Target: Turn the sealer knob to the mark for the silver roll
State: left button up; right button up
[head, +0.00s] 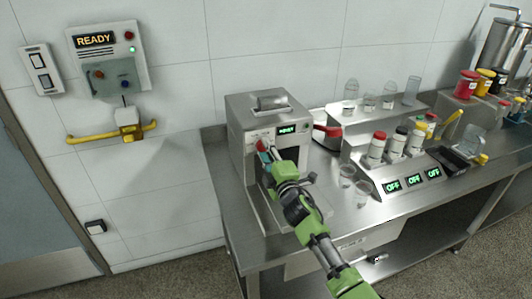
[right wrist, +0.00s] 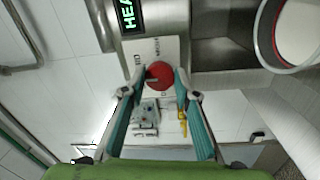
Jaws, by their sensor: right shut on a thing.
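The sealer (head: 262,120) is a grey metal box at the left end of the steel bench, with a small lit green display (head: 287,130). A silver roll-like piece (head: 272,101) lies on its top. The red sealer knob (right wrist: 159,75) sits on a pale plate with small dark marks, too small to read for certain. It also shows in the head view (head: 262,145), partly covered. My right gripper (right wrist: 161,80) has its teal fingers on both sides of the knob and is shut on it. The knob's pointer is hard to make out. My left gripper is out of view.
A stepped rack (head: 385,165) with several bottles and "OFF" displays stands to the right of the sealer. A wall panel (head: 108,60) reading "READY" hangs at left, above a yellow handle (head: 112,132).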

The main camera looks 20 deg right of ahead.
jog(key=m, duration=0.5)
jog(key=shift+f+h, duration=0.1)
jog(key=shift+h, duration=0.2)
jog(key=shift+a+m, duration=0.1)
jog(key=shift+m, duration=0.4)
jog(key=o, duration=1.1)
jog(key=shift+s, duration=0.1)
jog(key=s, duration=1.1)
jog(key=shift+s+f, duration=0.3)
jog(key=shift+s, duration=0.1)
